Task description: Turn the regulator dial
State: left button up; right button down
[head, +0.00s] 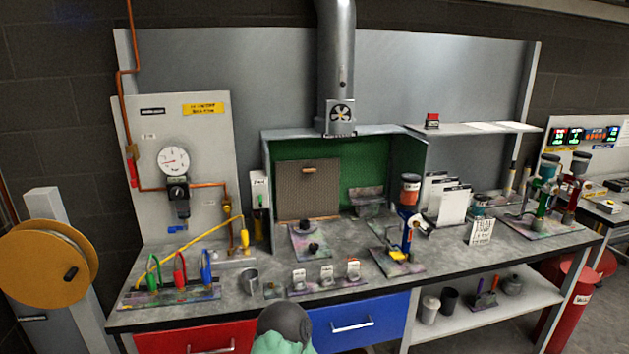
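The regulator is on the pale panel at the left, fed by a copper pipe. A round white gauge (174,161) with a red needle sits on top. Below it is the dark regulator body with what looks like its dial (178,191) on the front; any markings are too small to read. A dark filter bowl (182,209) hangs underneath, with a small blue part (178,229) below. Nothing touches the regulator.
The grey bench (240,295) has a rack of red, green and blue handled tools (180,290), a metal cup (249,280) and a yellow hose (195,238) below the panel. A green-lined booth (340,155) stands mid-bench. A yellow reel (48,263) is at far left.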

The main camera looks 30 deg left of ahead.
aim_at(176, 193)
jog(key=u, duration=1.95)
